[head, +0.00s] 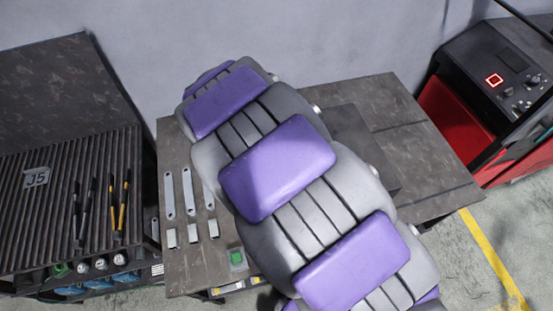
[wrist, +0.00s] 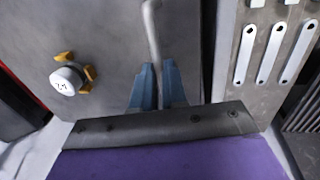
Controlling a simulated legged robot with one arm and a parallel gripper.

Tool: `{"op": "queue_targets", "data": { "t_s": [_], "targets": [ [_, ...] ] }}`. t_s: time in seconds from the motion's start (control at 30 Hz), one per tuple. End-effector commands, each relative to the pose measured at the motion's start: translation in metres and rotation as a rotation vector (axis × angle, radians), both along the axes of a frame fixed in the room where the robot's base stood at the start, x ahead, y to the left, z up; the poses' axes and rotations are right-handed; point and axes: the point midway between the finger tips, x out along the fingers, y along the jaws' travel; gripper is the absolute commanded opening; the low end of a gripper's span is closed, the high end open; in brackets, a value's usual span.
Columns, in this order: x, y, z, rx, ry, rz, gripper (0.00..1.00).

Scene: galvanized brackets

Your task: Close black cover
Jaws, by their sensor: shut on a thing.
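In the wrist view, my gripper (wrist: 158,78) has its two blue fingers on either side of a thin grey curved bar (wrist: 152,35) and is shut on it. The bar runs up from the fingers across a dark grey flat panel (wrist: 110,35), which looks like the black cover. Whether the bar is fixed to this panel, and how far the cover is open, I cannot tell. In the head view, a dark box-like part (head: 350,125) shows on the table behind my purple and grey arm. The arm hides most of it and my gripper.
Flat brackets (head: 188,192) and small square plates (head: 193,234) lie on the worktable (head: 440,150), left of my arm. A green button (head: 237,258) is near its front edge. A ribbed rack (head: 60,190) stands left, a red and black machine (head: 490,90) right. A white-orange knob (wrist: 68,80) sits beside the fingers.

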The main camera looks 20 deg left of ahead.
Motion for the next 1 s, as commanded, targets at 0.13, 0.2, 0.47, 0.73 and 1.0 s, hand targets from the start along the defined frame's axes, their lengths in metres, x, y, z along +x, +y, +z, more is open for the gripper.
{"op": "queue_targets", "data": {
  "t_s": [0.13, 0.2, 0.47, 0.73, 1.0],
  "targets": [
    [-0.006, 0.013, 0.001, 0.006, -0.007, 0.003, 0.0],
    [-0.008, 0.016, 0.002, 0.008, -0.007, 0.003, 0.0],
    [-0.011, 0.019, 0.002, 0.01, -0.007, 0.002, 0.0],
    [-0.011, 0.019, 0.003, 0.009, -0.007, 0.002, 0.21],
    [-0.011, 0.016, 0.001, 0.005, -0.004, 0.0, 0.38]
  ]
}}
